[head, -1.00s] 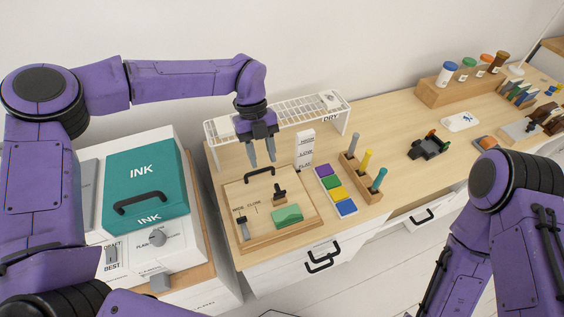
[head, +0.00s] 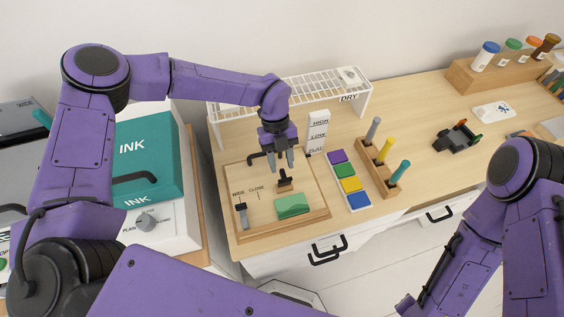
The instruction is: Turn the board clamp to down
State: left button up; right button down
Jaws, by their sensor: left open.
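The wooden board (head: 243,183) lies on the desk, with a black handle at its back edge. The board clamp (head: 284,185), a small dark upright piece on a brown base, stands on the board behind a green block (head: 292,205). My left gripper (head: 284,166) points down just above the clamp, its two grey fingers apart and empty. The fingertips are very close to the clamp's top; I cannot tell whether they touch it.
A white wire drying rack (head: 305,87) stands behind the board. A white label stand (head: 318,132), a tray of colour pads (head: 349,184) and a wooden tool holder (head: 378,167) stand to its right. A teal ink box (head: 150,150) is at the left.

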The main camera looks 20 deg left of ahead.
pick_arm(q)
jog(key=shift+x, duration=0.85)
jog(key=shift+f, duration=0.15)
grip_shut()
